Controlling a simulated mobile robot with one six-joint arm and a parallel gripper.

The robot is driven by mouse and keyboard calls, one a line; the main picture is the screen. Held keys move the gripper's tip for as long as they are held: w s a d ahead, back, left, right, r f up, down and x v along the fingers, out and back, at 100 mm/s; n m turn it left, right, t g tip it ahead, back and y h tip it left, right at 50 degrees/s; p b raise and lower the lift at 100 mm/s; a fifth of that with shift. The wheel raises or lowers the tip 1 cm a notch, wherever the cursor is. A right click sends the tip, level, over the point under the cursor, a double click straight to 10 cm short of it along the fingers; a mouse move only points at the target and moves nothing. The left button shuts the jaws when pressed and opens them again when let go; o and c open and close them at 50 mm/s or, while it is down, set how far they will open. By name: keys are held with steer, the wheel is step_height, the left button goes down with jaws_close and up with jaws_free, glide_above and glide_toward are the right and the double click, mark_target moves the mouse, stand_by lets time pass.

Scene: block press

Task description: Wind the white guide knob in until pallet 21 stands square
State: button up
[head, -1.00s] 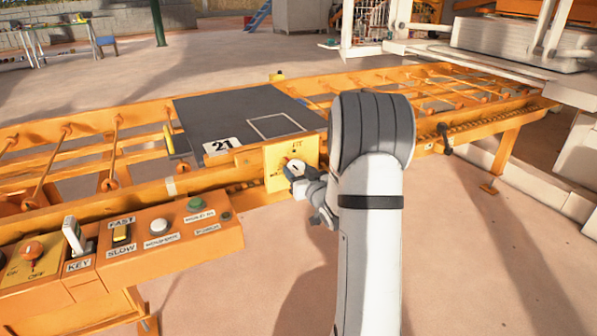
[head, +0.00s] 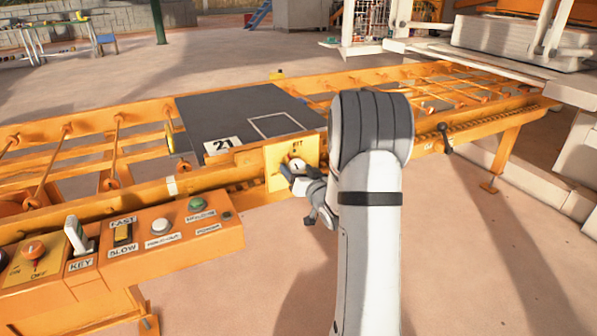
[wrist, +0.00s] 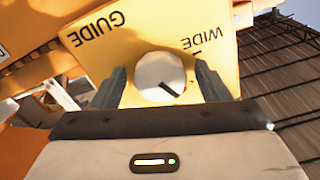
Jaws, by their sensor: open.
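Pallet 21 (head: 215,118), a dark grey board with a white "21" label and a pale outlined rectangle, lies on the orange conveyor in the head view. Its edges look slightly skewed to the rails, but I cannot tell exactly. The white guide knob (head: 297,165) sits on a yellow plate on the conveyor's near side. In the wrist view the knob (wrist: 160,76) is round with a dark pointer line toward the lower right. My gripper (wrist: 161,88) is open, one finger on each side of the knob, with visible gaps. It also shows in the head view (head: 306,181), partly hidden by my arm.
The yellow plate (wrist: 190,40) reads "GUIDE" and "WIDE". An orange control panel (head: 185,265) with a key, switches and buttons stands at near left. A black-knobbed lever (head: 445,130) is on the rail to the right. The floor at near right is clear.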

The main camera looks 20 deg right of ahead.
steer(key=s+p, duration=0.1)
steer(key=s, duration=0.6)
steer(key=shift+s+d+p, duration=0.15)
steer(key=shift+s+p, duration=0.15)
steer(key=shift+s, duration=0.1)
steer(key=s+a+r+g+h+p, duration=0.1)
steer(key=s+a+r+g+p, duration=0.25)
steer(key=r+p, duration=0.5)
steer(key=s+a+r+g+h+p, duration=0.2)
steer(key=a+r+g+p, duration=0.2)
steer(key=r+p, duration=0.45)
steer(key=s+a+r+n+g+p, duration=0.1)
steer(key=s+a+r+g+p, duration=0.1)
steer(key=s+a+r+p, duration=0.2)
steer(key=s+a+r+n+g+y+p, duration=0.1)
steer(key=s+a+r+g+p, duration=0.2)
steer(key=s+r, duration=0.4)
steer(key=s+a+r+g+y+p, duration=0.1)
steer(key=s+a+r+g+p, duration=0.2)
steer(key=s, duration=0.8)
step_height(320, 180, up, 3)
steer(key=a+p, duration=0.1)
steer(key=p, duration=0.1)
steer(key=shift+s+a+n+p, duration=0.15)
steer(key=shift+a+n+p, duration=0.15)
steer(key=shift+n+p, duration=0.1)
